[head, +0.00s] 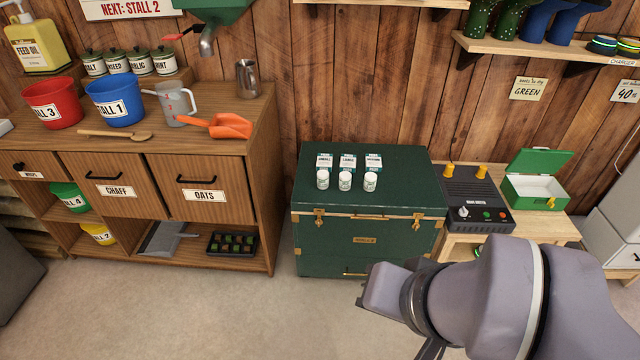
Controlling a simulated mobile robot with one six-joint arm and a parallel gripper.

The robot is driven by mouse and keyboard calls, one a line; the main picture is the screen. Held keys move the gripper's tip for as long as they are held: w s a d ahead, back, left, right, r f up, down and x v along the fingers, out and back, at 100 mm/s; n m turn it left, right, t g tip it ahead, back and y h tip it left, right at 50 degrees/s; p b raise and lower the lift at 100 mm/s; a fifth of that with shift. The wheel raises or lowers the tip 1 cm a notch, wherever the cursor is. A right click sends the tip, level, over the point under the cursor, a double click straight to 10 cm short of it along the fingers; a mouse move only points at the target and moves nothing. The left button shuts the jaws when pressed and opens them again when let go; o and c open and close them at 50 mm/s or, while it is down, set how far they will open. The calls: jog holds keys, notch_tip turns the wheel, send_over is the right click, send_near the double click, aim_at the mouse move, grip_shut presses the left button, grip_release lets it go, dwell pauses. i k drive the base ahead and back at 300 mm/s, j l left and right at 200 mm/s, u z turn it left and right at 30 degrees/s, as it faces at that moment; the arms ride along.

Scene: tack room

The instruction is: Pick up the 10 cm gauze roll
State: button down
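Three small white cylinders stand in a row on the lid of the green trunk (420,170): a left one (323,180), a middle one (345,181) and a right one (370,181). Their labels are too small to read, so I cannot tell whether one is the 10 cm gauze roll. Three small white-and-green boxes (348,162) stand just behind them. My grey arm fills the lower right, in front of the trunk and apart from the cylinders. A dark piece at the bottom edge may be part of my gripper; its fingertips do not show clearly.
A black device with yellow knobs (478,200) and an open green box (535,190) stand on a low wooden table right of the trunk. A wooden cabinet (230,150) with buckets, a jug and an orange scoop (230,126) stands left. Bare floor (180,310) lies in front.

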aim_at(322, 175)
jog(key=j+z, duration=0.25)
jog(key=j, duration=0.7)
jog(key=i+j+z, duration=1.1)
jog(key=j, duration=0.3)
jog(key=i+j+z, duration=0.2)
jog(key=j, duration=0.15)
jog(key=i+j+z, duration=0.1)
jog(key=j+z, duration=0.15)
jog(key=j, duration=0.15)
jog(key=i+j+z, duration=0.2)
jog(key=j, duration=0.2)
jog(key=k+l, duration=0.05)
jog(key=k, duration=0.05)
